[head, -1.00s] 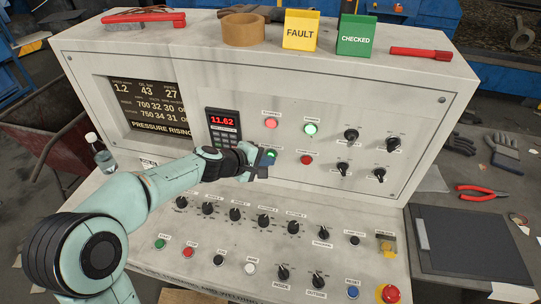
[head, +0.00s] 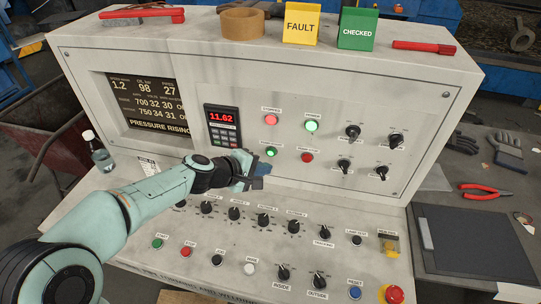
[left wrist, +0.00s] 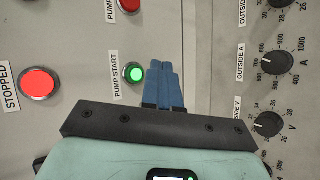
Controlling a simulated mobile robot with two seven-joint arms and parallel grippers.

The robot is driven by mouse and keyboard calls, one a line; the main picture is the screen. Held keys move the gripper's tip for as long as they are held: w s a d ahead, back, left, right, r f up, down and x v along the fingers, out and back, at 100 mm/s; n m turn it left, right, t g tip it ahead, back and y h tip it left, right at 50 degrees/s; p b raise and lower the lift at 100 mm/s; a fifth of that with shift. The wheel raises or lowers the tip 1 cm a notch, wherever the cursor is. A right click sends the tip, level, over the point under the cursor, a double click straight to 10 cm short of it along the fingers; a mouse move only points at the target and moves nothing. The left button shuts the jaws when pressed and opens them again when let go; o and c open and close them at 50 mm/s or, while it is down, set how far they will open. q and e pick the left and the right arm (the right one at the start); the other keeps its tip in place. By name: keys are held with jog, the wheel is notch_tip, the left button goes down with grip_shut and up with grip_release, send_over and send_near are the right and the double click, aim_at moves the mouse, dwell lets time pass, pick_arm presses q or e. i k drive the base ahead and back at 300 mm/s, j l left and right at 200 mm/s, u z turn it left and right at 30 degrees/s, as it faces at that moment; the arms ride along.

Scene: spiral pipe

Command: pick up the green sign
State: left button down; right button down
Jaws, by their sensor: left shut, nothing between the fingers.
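The green sign (head: 357,33), marked CHECKED, stands upright on top of the console, right of the yellow FAULT sign (head: 301,28). My left gripper (head: 262,170) is in front of the console's face, well below and left of the green sign. In the left wrist view its blue fingers (left wrist: 164,85) are together with nothing between them, beside the lit green PUMP START button (left wrist: 134,74). I cannot tell whether the fingers touch the panel. The green sign is not in the left wrist view. My right gripper is in neither view.
On the console (head: 213,68) top lie a tape roll (head: 242,22), a red-handled brush (head: 144,16) and a red marker (head: 424,47). A bottle (head: 101,156) stands at the left. Red pliers (head: 484,191), gloves and a clipboard lie on the right-hand table. Knobs stick out below my gripper.

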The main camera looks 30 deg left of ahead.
aim_at(357, 32)
jog(key=k, duration=1)
